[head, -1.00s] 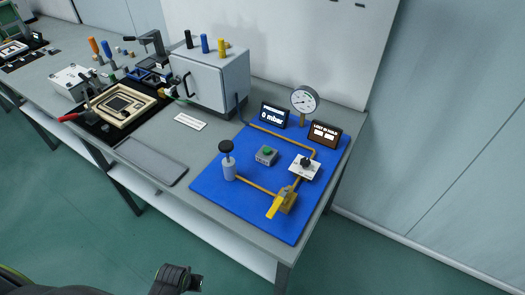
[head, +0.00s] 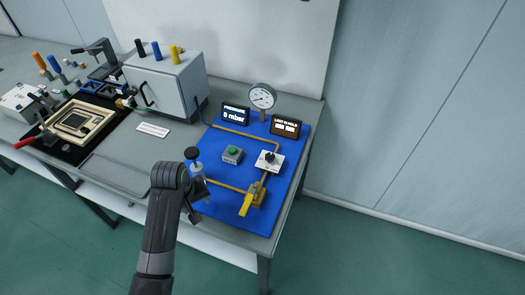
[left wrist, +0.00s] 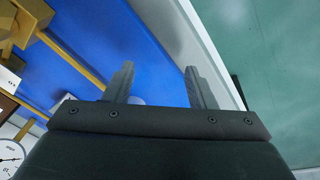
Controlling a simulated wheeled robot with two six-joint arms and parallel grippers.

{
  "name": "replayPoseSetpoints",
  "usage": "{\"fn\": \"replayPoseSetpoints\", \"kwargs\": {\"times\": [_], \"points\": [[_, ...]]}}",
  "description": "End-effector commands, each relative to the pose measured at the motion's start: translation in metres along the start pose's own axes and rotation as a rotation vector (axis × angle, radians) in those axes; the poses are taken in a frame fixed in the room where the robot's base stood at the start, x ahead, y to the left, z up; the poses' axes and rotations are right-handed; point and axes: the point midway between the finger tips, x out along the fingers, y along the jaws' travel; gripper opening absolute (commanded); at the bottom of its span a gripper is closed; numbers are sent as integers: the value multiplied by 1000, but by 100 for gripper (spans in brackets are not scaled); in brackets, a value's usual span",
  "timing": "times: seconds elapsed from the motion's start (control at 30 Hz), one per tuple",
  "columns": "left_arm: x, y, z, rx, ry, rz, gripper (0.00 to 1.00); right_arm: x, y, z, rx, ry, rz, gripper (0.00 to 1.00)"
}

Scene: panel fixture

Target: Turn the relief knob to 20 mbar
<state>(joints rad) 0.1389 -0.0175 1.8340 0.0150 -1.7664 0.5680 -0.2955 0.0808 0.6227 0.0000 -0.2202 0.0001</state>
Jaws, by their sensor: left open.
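The relief knob (head: 269,157) appears to be the black knob on a white plate on the blue panel (head: 225,215). Its pointer setting is too small to read. The pressure display (head: 235,114) reads 0 mbar. The round gauge (head: 262,96) stands behind the knob. My left gripper (head: 198,203) is near the panel's front left edge, left of and nearer than the knob, touching nothing that I can see. In the left wrist view its two fingers (left wrist: 160,82) are apart and empty, with the blue panel and its edge beyond. My right gripper is not in view.
A yellow-handled valve (head: 251,198) on brass pipe stands between my left gripper and the knob's side. A black-topped pump-like post (head: 194,164) rises just behind my gripper. A green button box (head: 232,154) sits mid-panel. A second dark display (head: 285,127) stands at the back right.

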Motion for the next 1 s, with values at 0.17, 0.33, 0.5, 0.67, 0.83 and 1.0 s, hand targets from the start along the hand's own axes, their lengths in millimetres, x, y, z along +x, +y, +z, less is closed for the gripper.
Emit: {"fn": "replayPoseSetpoints", "kwargs": {"times": [0.17,0.33,0.5,0.67,0.83,1.0], "points": [[-14,80,-37,-104,-61,11,50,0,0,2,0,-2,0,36],[-43,150,-61,-192,-109,-10,50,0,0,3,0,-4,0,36],[-87,218,-73,-274,-137,-61,50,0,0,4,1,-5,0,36],[-126,261,-75,-334,-138,-116,50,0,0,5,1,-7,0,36],[-150,283,-74,-373,-130,-153,50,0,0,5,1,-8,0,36],[-150,286,-72,-385,-128,-164,50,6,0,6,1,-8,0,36]]}}
